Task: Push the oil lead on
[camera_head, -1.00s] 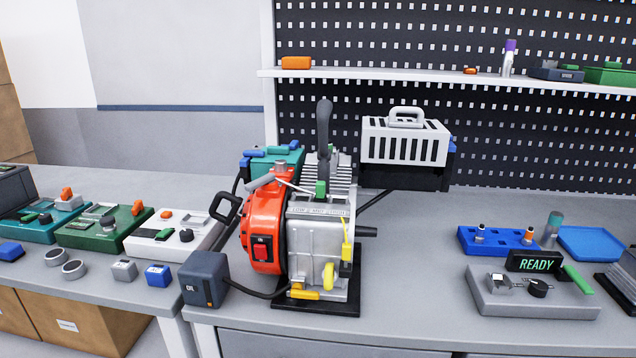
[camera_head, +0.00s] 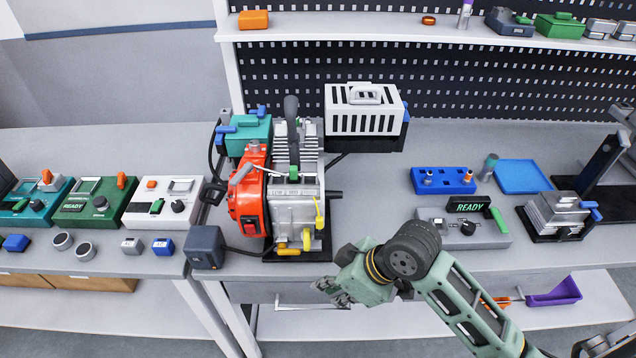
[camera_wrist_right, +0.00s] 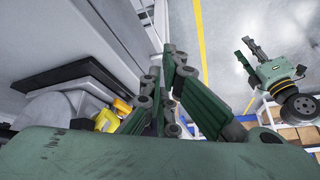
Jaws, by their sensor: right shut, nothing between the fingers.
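The oil lead (camera_head: 238,249) is a black cable from the dark box marked OIL (camera_head: 204,245) to the engine's foot. An orange-yellow connector (camera_head: 287,251) sits low on the engine (camera_head: 292,205); I cannot tell whether it is fully seated. My right gripper (camera_head: 328,291) is shut and empty, in front of the bench edge, right of and nearer than the connector. In the right wrist view its fingers (camera_wrist_right: 165,85) are together, with yellow and orange parts (camera_wrist_right: 115,112) left of them. My left gripper (camera_wrist_right: 253,54) shows open and empty there, apart from the engine; the head view lacks it.
A yellow round part (camera_head: 307,239) sits beside the connector. A grey unit reading READY (camera_head: 470,229) stands to the right, with a blue rack (camera_head: 443,181) behind. Coloured boxes line the left bench. The bench between engine and READY unit is mostly clear.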

